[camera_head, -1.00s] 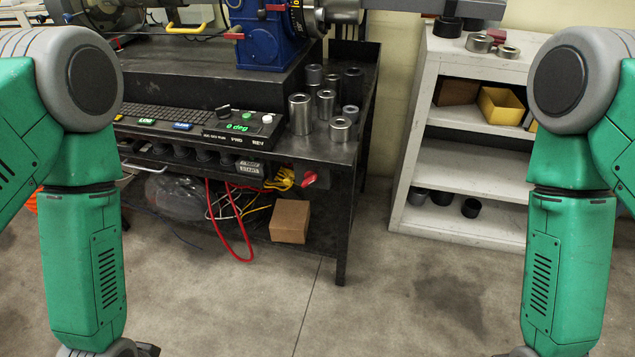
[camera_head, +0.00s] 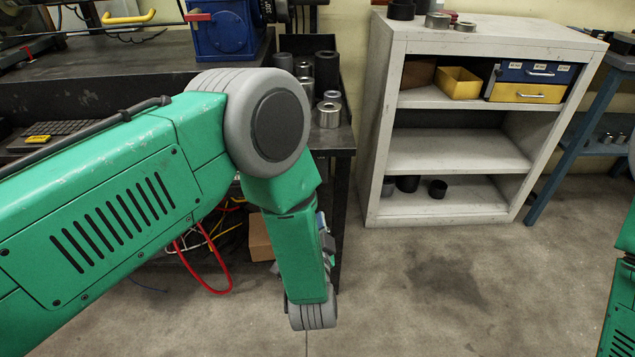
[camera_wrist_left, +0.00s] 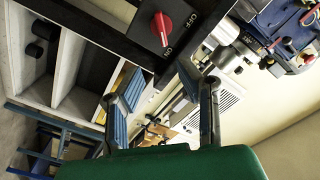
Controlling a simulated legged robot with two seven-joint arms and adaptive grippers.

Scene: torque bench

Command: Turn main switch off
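The main switch (camera_wrist_left: 162,27) shows in the left wrist view as a red rotary knob on a black plate. OFF and ON labels stand beside it. Its handle lies roughly along the picture's vertical, nearer to ON at its lower end. My left gripper (camera_wrist_left: 165,92) is open and empty, its two blue-padded fingers apart, with the switch beyond the fingertips and not touched. In the head view my left arm covers the switch and most of the left gripper. My right arm shows only at the right edge; its gripper is out of frame.
The dark bench (camera_head: 100,65) carries a blue machine (camera_head: 222,30) and metal sockets (camera_head: 328,112). A red cable (camera_head: 205,275) and a cardboard box (camera_head: 260,238) are below. A grey shelf (camera_head: 460,150) stands to the right. Floor between is clear.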

